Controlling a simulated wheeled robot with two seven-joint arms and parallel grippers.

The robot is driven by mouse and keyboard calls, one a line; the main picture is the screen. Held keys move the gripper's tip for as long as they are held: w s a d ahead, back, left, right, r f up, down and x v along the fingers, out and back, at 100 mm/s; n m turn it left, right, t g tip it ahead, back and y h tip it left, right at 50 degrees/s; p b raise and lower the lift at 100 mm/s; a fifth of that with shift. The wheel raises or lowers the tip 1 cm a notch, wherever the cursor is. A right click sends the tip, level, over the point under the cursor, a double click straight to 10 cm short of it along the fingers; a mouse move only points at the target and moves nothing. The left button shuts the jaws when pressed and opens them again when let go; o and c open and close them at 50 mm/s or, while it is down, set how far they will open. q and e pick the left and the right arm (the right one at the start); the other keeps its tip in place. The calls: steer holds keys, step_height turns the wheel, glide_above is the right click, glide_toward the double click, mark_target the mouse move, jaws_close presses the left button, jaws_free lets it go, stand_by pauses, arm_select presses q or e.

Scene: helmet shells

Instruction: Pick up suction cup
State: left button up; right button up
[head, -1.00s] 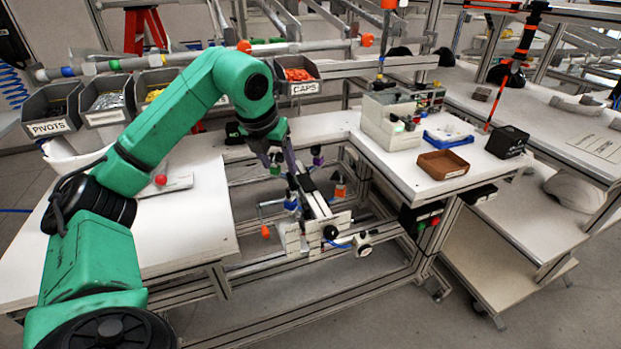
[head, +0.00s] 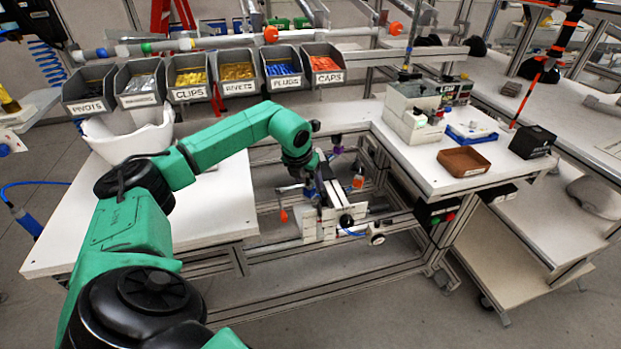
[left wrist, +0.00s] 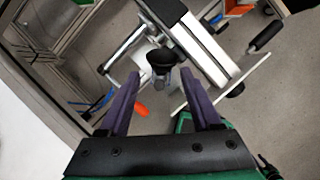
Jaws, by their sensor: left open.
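A black suction cup (left wrist: 163,59) shows in the left wrist view on a grey stem at the end of a metal profile. It lies between and just beyond the purple fingertips of my left gripper (left wrist: 162,84). The fingers are open, one on each side of the stem, and I cannot tell whether they touch it. In the head view my left gripper (head: 316,187) is over the metal fixture (head: 328,222) in the frame's gap. The suction cup is hard to make out there. My right gripper is not in view.
A white table (head: 215,205) with a white helmet shell (head: 128,135) is at left. Labelled part bins (head: 238,72) stand behind. At right, a bench holds a brown tray (head: 464,161) and a black box (head: 532,142). Metal rails surround the fixture closely.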

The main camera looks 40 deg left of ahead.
arm_select(q)
jaws_close()
